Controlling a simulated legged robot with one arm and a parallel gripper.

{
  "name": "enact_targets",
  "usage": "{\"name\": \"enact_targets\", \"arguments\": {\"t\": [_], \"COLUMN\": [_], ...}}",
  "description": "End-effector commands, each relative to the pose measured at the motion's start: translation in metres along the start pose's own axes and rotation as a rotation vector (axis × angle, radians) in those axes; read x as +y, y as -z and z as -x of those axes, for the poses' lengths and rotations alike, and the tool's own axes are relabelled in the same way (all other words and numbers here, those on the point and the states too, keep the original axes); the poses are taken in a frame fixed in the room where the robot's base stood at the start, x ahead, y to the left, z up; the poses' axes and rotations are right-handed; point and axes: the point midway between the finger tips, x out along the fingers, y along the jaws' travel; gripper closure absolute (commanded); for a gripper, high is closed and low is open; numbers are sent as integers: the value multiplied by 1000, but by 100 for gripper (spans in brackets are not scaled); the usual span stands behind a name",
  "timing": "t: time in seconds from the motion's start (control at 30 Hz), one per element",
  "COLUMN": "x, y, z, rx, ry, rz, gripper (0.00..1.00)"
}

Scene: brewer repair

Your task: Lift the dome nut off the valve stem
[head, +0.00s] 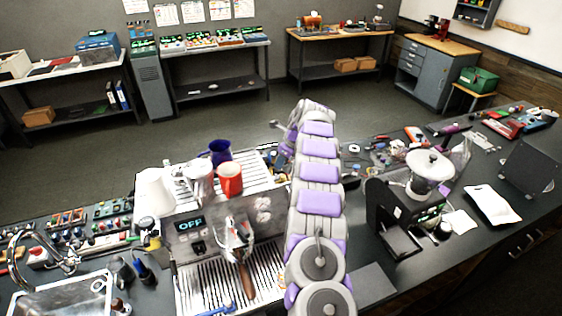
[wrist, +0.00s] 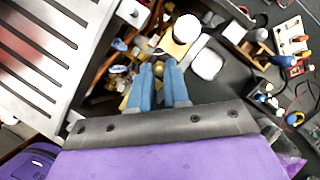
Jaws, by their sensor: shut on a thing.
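My gripper (wrist: 160,70) shows in the wrist view, its two blue fingers pointing up the picture. The fingers are closed on a small brass-coloured piece, which I take for the dome nut (wrist: 158,69); it is mostly covered by the fingertips. More brass-coloured parts lie just beyond and left of the tips. I cannot make out the valve stem, or whether the nut is touching it or clear of it. In the head view my arm rises past the right side of the brewer (head: 212,225), and its far end and gripper are hidden or too small to read.
The brewer's slatted top tray (wrist: 40,50) fills the wrist view's upper left. A white-topped cylinder (wrist: 187,28) and a pale dish (wrist: 207,64) stand just beyond the fingers. A red mug (head: 230,180) stands on the brewer. A black grinder (head: 400,210) stands right of my arm.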

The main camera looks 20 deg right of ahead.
Motion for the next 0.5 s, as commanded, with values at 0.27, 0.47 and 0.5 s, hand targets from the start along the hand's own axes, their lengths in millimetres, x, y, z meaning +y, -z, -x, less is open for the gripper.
{"name": "enact_targets", "arguments": {"t": [0.27, 0.47, 0.5], "x": [0, 0, 0], "y": [-4, -6, -7], "z": [10, 15, 16], "rx": [0, 0, 0], "ry": [0, 0, 0], "rz": [0, 0, 0], "gripper": [100, 100, 100]}}
